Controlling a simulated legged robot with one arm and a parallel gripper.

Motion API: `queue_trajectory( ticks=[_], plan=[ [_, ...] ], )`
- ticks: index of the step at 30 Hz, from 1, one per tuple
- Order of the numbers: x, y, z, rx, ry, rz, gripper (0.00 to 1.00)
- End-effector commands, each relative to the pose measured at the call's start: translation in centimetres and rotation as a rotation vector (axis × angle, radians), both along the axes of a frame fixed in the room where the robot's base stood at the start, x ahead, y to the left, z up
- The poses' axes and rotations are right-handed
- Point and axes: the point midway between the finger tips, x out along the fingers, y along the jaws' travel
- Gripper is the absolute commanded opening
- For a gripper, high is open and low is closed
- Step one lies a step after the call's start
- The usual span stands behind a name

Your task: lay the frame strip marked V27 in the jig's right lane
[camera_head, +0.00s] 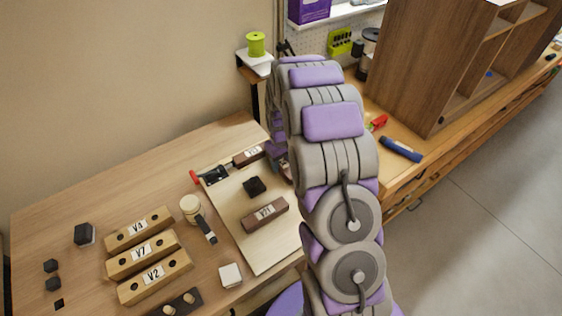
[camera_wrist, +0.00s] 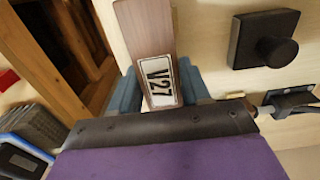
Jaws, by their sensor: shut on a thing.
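In the wrist view, my gripper (camera_wrist: 160,84) is shut on the brown frame strip marked V27 (camera_wrist: 147,28). The blue fingers flank the strip near its white label, which faces the camera; its far end runs out of the top of the picture. A pale board (camera_wrist: 215,60), seemingly the jig, lies below, and it also shows in the head view (camera_head: 238,239). The strip appears over or on it; I cannot tell whether they touch. The lanes cannot be made out.
The board carries a black knob block (camera_wrist: 265,45) beside the held strip. Another brown strip (camera_head: 265,214) lies on the board in the head view. A red-handled clamp (camera_head: 213,175) sits at its left edge. Pale wooden blocks (camera_head: 140,255) stand left, and a cabinet (camera_head: 425,70) right.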

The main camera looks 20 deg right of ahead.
Motion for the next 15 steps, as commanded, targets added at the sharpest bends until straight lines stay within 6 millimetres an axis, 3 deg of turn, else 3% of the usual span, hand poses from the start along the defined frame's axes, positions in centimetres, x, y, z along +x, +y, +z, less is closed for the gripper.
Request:
queue_trajectory(
  ticks=[15],
  plan=[
    [0.02,-0.11,-0.56,0.0,0.0,0.0,0.13]
  ],
)
